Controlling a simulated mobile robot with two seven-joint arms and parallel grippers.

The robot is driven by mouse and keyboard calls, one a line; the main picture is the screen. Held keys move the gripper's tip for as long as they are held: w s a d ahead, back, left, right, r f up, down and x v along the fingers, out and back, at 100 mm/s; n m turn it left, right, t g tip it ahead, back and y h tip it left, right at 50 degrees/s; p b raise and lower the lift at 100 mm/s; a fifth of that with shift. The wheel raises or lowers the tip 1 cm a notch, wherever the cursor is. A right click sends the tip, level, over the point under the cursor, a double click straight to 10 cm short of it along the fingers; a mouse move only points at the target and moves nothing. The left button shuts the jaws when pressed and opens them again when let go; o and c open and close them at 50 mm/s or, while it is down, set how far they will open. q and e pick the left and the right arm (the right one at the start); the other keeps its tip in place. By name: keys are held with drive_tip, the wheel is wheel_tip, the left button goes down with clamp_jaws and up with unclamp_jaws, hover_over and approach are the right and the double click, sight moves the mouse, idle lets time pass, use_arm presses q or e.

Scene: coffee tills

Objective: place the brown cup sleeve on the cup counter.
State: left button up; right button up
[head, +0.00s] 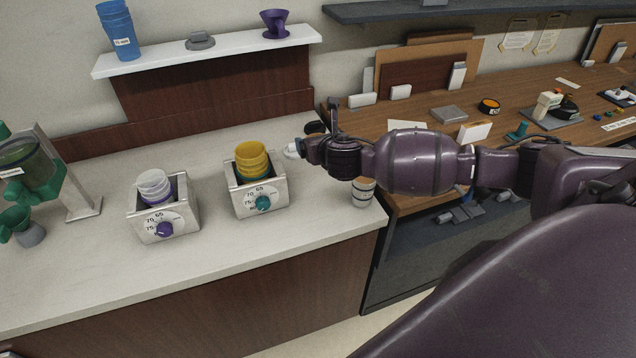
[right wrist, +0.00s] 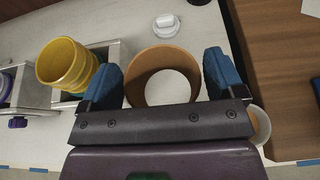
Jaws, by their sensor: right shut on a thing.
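The brown cup sleeve (right wrist: 160,58) shows in the right wrist view as an open ring between the two blue fingertips of my right gripper (right wrist: 165,82). The gripper is shut on it, and pale surface shows through the ring. In the head view my right gripper (head: 308,152) is over the pale counter (head: 110,275), right of the yellow cups; the sleeve is hidden there by my arm. I cannot tell the sleeve's exact height above the counter. My left gripper is in neither view.
Yellow cups (head: 251,158) and white cups (head: 153,186) stand in metal boxes with dials. A banded cup (head: 363,192) stands by the counter's right edge. A white lid (right wrist: 167,22) lies beyond the sleeve. A green grinder (head: 30,170) is at left. The counter's front is clear.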

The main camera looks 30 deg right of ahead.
wheel_tip(320, 180, down, 15)
drive_tip(key=shift+f, duration=0.1)
idle(0.5)
drive_tip(key=shift+f, duration=0.15)
drive_tip(key=o, duration=0.6)
drive_tip(key=shift+o, duration=0.2)
